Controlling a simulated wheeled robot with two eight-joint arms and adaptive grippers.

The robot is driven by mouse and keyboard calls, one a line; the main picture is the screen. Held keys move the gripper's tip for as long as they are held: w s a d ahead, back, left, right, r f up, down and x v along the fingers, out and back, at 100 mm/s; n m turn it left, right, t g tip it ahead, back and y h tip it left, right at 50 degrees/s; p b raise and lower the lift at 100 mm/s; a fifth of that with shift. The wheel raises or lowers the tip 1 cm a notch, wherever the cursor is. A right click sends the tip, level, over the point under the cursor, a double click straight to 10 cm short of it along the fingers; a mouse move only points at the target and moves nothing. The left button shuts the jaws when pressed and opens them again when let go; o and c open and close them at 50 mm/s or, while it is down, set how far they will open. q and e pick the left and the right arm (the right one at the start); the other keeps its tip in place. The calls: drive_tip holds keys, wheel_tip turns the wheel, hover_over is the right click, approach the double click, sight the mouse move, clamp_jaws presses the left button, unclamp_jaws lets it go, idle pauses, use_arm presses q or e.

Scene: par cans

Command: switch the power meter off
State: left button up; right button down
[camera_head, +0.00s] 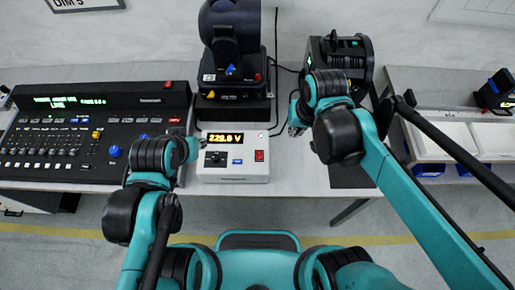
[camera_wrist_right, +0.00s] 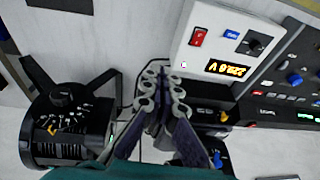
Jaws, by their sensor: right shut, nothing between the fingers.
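The power meter (camera_head: 232,172) is a white box on the table, with a lit amber voltage display (camera_head: 225,138), a red rocker switch (camera_head: 259,156), a small blue button and a black knob. In the right wrist view the meter (camera_wrist_right: 213,50) is at the upper right, with its red switch (camera_wrist_right: 198,38) and lit display (camera_wrist_right: 226,69) unobstructed. My right gripper (camera_head: 294,128) is shut and empty, to the right of the meter and apart from it; its fingers (camera_wrist_right: 163,80) also show in the wrist view. My left gripper (camera_head: 190,150) is by the meter's left edge; its jaws are unclear.
A lighting console (camera_head: 60,145) with lit displays stands left of the meter. A black lamp on a box (camera_head: 232,75) stands behind it, and a black par can (camera_head: 345,58) stands at the back right. Cables run between them. Clear table lies right of the meter.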

sight(257, 159)
drive_tip(key=w+a+f+g+p, duration=0.1)
drive_tip(key=a+g, duration=0.3)
drive_tip(key=a, duration=0.6)
drive_tip(key=shift+w+a+f+h+p, duration=0.3)
drive_tip(key=shift+w+h+p, duration=0.1)
drive_tip(key=shift+w+p, duration=0.45)
drive_tip(key=f+b, duration=0.1)
drive_tip(key=f, duration=0.3)
drive_tip(key=s+f+b, duration=0.1)
drive_tip(key=f+b, duration=0.1)
drive_tip(key=f, duration=0.3)
drive_tip(key=s+f+b, duration=0.1)
drive_tip(key=f, duration=0.3)
drive_tip(key=shift+f, duration=0.4)
